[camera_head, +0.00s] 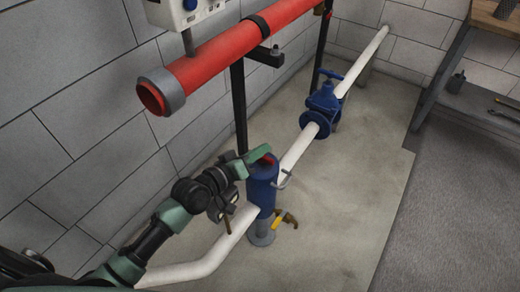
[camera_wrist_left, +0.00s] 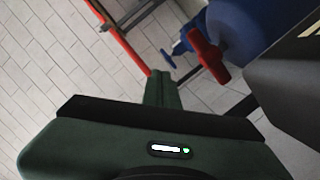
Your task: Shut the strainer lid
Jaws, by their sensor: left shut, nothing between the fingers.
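The blue strainer (camera_head: 263,188) stands upright on the white pipe, low in the middle of the head view. Its blue body also shows at the upper right of the wrist view (camera_wrist_left: 262,28). A red handle (camera_wrist_left: 208,55) projects beside it. My left gripper (camera_head: 260,153) is shut and empty, its green fingers at the strainer's top, over a red part there. In the wrist view the shut fingers (camera_wrist_left: 161,90) point toward the red handle, apart from it in the picture. I cannot tell the lid's exact angle. My right gripper is out of view.
A large red pipe (camera_head: 225,55) runs above along the block wall on dark posts. A blue valve (camera_head: 322,108) sits farther along the white pipe. A yellow handle (camera_head: 277,223) is at the strainer's foot. A workbench (camera_head: 455,75) stands right; floor between is clear.

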